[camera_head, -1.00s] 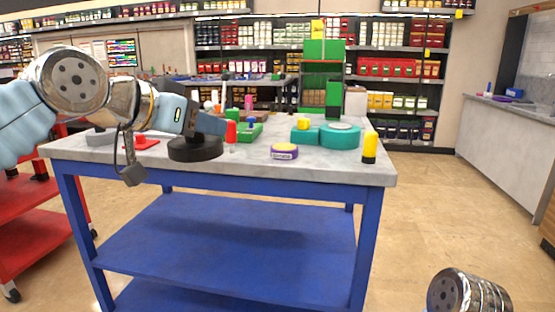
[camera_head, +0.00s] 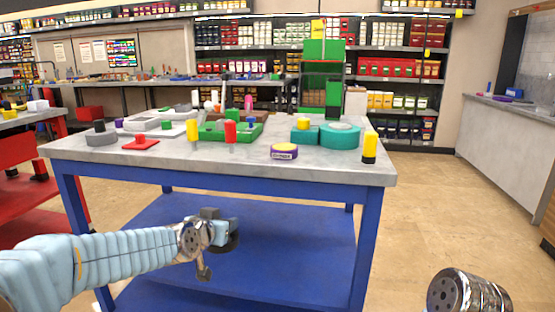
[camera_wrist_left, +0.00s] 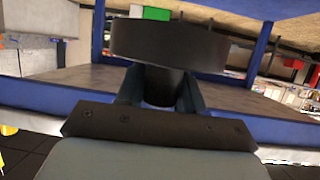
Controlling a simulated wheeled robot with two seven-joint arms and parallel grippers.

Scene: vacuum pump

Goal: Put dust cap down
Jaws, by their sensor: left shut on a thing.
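The dust cap is a black disc with a short stem. In the left wrist view the dust cap (camera_wrist_left: 170,42) sits in front of my left gripper (camera_wrist_left: 160,90), whose fingers are shut on the stem. In the head view my left gripper (camera_head: 224,232) and the dust cap (camera_head: 233,243) are below the tabletop, in front of the table's blue lower shelf (camera_head: 290,235). I cannot tell whether the cap touches the shelf. My right gripper is out of view.
The grey tabletop (camera_head: 230,163) above carries a green tray (camera_head: 215,133), a teal part (camera_head: 340,135), a purple-yellow disc (camera_head: 284,151) and screwdrivers. Blue table legs (camera_head: 75,210) frame the shelf, which looks bare. A red cart (camera_head: 20,200) stands at the left.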

